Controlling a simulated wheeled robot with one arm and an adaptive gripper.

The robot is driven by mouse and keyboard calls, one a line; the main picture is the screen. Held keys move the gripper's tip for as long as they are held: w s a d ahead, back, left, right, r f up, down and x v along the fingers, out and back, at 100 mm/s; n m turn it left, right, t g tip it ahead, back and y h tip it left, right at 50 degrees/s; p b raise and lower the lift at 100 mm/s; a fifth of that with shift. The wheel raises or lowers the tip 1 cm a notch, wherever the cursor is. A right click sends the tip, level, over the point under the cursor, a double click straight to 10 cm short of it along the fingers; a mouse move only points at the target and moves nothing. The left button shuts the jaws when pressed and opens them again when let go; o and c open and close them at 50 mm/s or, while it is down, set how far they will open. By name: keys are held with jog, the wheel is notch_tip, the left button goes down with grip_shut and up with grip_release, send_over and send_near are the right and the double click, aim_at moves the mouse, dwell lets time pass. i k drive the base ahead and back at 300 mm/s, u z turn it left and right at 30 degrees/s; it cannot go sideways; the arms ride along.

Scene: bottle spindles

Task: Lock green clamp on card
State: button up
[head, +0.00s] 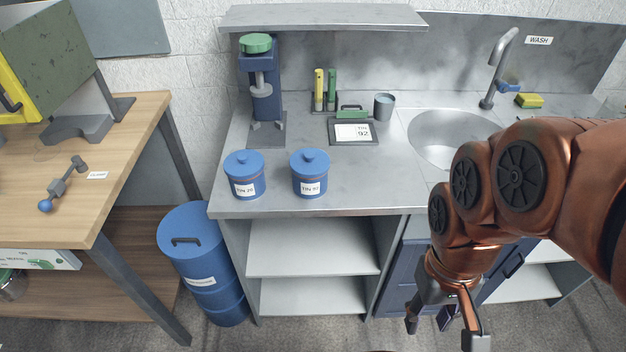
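The white card (353,133), marked "TIN 92", lies on a dark holder plate (337,139) on the steel counter. The green clamp (352,112) is at the back edge of the plate, just behind the card. It looks like a low green bar with a handle; I cannot tell whether it presses on the card. My gripper (444,331) hangs low in front of the counter at the lower right, well away from the clamp. Its fingers are apart with nothing seen between them.
Two blue lidded tins (245,175) (310,174) stand near the counter's front edge. A blue press with a green knob (256,44), yellow and green upright pieces (325,90) and a grey cup (384,107) surround the holder. The sink (446,138) is right.

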aim_at(342, 113)
jog(key=k, duration=0.65)
jog(key=u, duration=0.25)
jog(key=i, duration=0.6)
jog(key=u, duration=0.65)
jog(key=i, duration=1)
jog(key=u, duration=0.05)
